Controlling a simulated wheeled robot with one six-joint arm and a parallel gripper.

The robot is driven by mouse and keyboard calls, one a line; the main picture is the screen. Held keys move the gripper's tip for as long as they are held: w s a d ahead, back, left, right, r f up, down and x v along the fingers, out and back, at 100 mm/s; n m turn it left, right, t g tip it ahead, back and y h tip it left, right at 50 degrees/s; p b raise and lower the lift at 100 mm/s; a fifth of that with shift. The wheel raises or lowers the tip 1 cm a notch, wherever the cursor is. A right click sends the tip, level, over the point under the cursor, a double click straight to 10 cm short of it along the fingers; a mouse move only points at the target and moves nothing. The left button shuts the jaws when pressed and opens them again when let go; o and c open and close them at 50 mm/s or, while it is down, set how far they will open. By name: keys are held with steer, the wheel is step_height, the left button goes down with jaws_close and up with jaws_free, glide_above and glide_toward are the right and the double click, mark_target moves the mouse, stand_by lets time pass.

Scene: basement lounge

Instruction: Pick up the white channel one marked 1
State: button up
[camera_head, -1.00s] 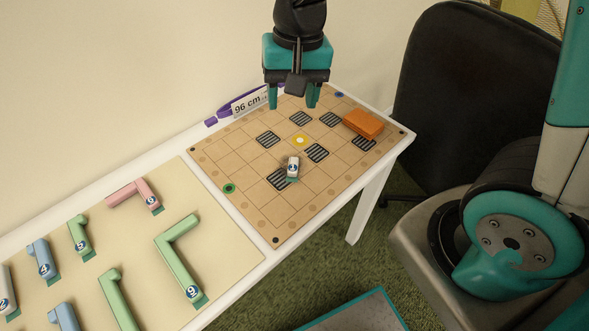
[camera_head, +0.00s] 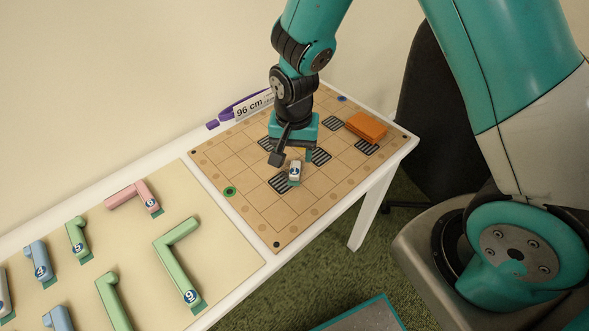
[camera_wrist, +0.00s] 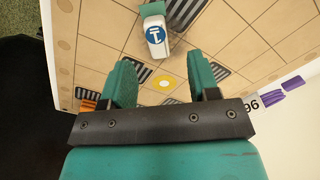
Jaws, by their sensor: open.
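The white channel marked 1 (camera_head: 294,171) lies on the gridded wooden board (camera_head: 255,207), just in front of my gripper in the head view. It has a blue disc with a white numeral and a teal end. It also shows in the wrist view (camera_wrist: 158,44), beyond my fingertips and apart from them. My gripper (camera_wrist: 165,80) is open and empty, low over the board near the yellow-marked cell (camera_wrist: 165,83). In the head view its fingers are largely hidden behind the wrist parts (camera_head: 292,150).
An orange block (camera_head: 366,126) sits on the board's right. Dark striped patches mark several cells. A cream mat (camera_head: 140,235) at left holds pink, green and blue channels. A purple strip with a 96 cm label (camera_head: 252,103) lies by the wall. A black chair (camera_head: 415,130) stands right.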

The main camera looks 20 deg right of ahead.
mark_target(295, 167)
steer(key=f, duration=0.4)
steer(key=shift+d+f, duration=0.2)
steer(key=shift+f, duration=0.2)
steer(key=c, duration=1)
steer(key=shift+w+r, duration=0.1)
steer(key=shift+r, duration=0.1)
